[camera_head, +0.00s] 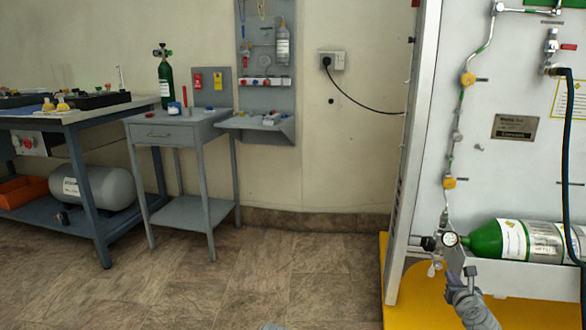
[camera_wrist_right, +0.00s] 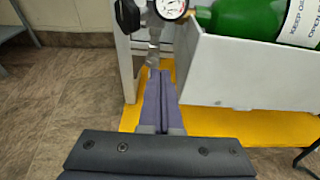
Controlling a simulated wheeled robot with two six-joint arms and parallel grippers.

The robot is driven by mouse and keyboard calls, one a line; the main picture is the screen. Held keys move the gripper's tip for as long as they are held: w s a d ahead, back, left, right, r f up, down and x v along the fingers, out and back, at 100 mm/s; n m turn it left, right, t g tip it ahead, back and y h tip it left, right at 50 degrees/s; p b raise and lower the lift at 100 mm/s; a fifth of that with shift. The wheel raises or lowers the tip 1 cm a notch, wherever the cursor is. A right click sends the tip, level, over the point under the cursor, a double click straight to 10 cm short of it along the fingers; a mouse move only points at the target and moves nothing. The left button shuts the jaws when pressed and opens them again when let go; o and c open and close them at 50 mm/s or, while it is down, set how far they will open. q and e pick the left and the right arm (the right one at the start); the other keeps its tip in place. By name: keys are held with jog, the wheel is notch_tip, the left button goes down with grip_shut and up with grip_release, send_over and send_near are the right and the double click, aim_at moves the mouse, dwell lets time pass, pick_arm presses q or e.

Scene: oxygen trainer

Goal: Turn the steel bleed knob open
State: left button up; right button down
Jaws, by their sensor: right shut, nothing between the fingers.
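The green cylinder (camera_head: 487,241) lies in a white tray on the panel at right, with a round gauge (camera_head: 450,239) and a black knob (camera_head: 428,243) at its valve end. A small steel piece (camera_head: 434,268) hangs below the gauge and looks like the bleed knob. It also shows in the right wrist view (camera_wrist_right: 154,52), just beyond my fingertips. My right gripper (camera_head: 455,284) is shut and empty, below the gauge in front of the tray. In the wrist view its fingers (camera_wrist_right: 161,75) lie together, close under the steel piece; whether they touch it I cannot tell.
The white tray's wall (camera_wrist_right: 238,75) stands close to the right of my fingers. A yellow base (camera_head: 410,300) is below. A black hose (camera_head: 568,150) hangs at far right. A grey side table (camera_head: 165,132) and bench stand at left; the floor between is clear.

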aim_at(438, 263)
jog(key=r+x, duration=0.1)
jog(key=x, duration=0.5)
jog(key=shift+w+r, duration=0.2)
jog(key=shift+w, duration=0.1)
jog(key=shift+a+f, duration=0.1)
jog(key=shift+f, duration=0.2)
dwell(0.4)
jog(key=shift+w+a+r, duration=0.1)
jog(key=shift+a+r, duration=0.05)
jog(key=shift+a, duration=0.45)
jog(key=shift+w+a, duration=0.15)
jog(key=shift+a, duration=0.15)
dwell(0.6)
